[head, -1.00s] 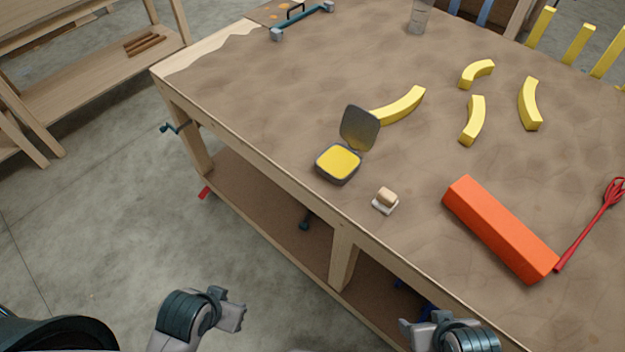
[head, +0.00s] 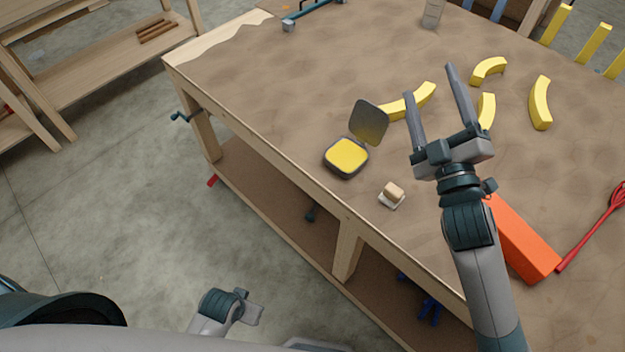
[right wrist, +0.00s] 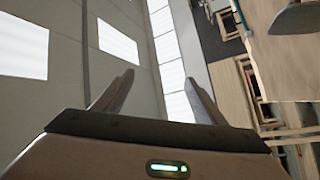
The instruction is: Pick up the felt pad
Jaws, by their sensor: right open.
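The felt pad looks to be the small block (head: 392,194) with a tan wooden top and white underside, lying near the front edge of the workbench in the head view. My right gripper (head: 431,82) is open and empty, its two fingers spread and pointing to the far side. In the picture it is above and right of the pad, apart from it. The right wrist view shows its open fingers (right wrist: 160,95) with nothing between them, and no pad. My left gripper (head: 245,308) is low at the bottom of the head view; its fingers cannot be made out.
On the workbench (head: 300,85), an open tin (head: 346,157) with yellow content stands left of the pad. Several yellow curved pieces (head: 541,103) lie beyond. An orange block (head: 525,243), partly behind my right arm, and a red tool (head: 590,232) lie right.

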